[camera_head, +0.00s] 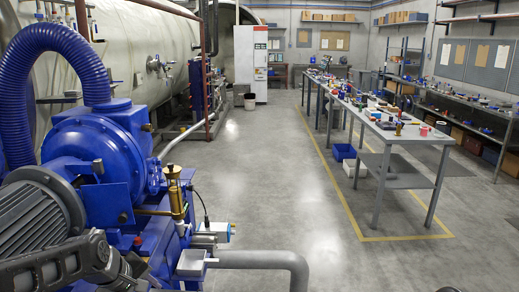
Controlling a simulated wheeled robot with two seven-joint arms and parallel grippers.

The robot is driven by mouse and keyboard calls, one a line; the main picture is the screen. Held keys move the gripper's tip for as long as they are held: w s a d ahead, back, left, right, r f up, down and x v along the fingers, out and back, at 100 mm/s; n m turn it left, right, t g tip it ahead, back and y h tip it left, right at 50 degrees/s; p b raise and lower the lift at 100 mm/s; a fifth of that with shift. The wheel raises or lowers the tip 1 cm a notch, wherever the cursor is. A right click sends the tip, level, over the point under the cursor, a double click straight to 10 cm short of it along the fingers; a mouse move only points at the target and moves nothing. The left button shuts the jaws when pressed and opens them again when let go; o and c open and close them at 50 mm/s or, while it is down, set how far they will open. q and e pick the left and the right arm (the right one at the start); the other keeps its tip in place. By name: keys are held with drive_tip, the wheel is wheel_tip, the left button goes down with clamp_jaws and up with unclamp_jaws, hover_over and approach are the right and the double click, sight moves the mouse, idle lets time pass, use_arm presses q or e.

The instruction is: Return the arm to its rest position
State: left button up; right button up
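My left arm (45,266) comes in at the bottom left as a dark grey link in front of the blue machine. Dark parts at its end, seemingly my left gripper (126,272), are small and partly hidden against the machine. I cannot make out its fingers or anything held. Only a small dark tip shows at the bottom edge, right of centre; I cannot tell what it is. My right gripper is not seen.
A blue pump-like machine (100,150) with a ribbed hose (55,45) and brass valve (175,190) fills the left. A grey pipe (265,258) bends down in front. A long table (405,136) with small items stands right. The middle floor (265,160) is clear.

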use_arm(q)
drive_tip(key=s+d+f+m, duration=0.25)
drive_tip(key=d+f, duration=0.25)
drive_tip(key=f, duration=0.3)
drive_tip(key=s+d+f+m+h, duration=0.1)
drive_tip(key=s+d+f+m, duration=0.2)
drive_tip(key=f, duration=0.4)
drive_tip(key=s+d+f+m, duration=0.1)
drive_tip(key=d+f+m, duration=0.2)
drive_tip(key=d+f, duration=0.4)
drive_tip(key=s+d+f+g+h, duration=0.1)
drive_tip(key=s+d+f+g, duration=0.1)
drive_tip(key=s+f, duration=0.4)
drive_tip(key=s+d+f+g, duration=0.2)
drive_tip(key=s+d+f, duration=0.3)
drive_tip(key=s, duration=0.8)
wheel_tip(320, 180, down, 2)
drive_tip(key=shift+s+f+m+g+h, duration=0.1)
drive_tip(key=shift+s+m+g+h, duration=0.25)
drive_tip(key=shift+m+g+h, duration=0.1)
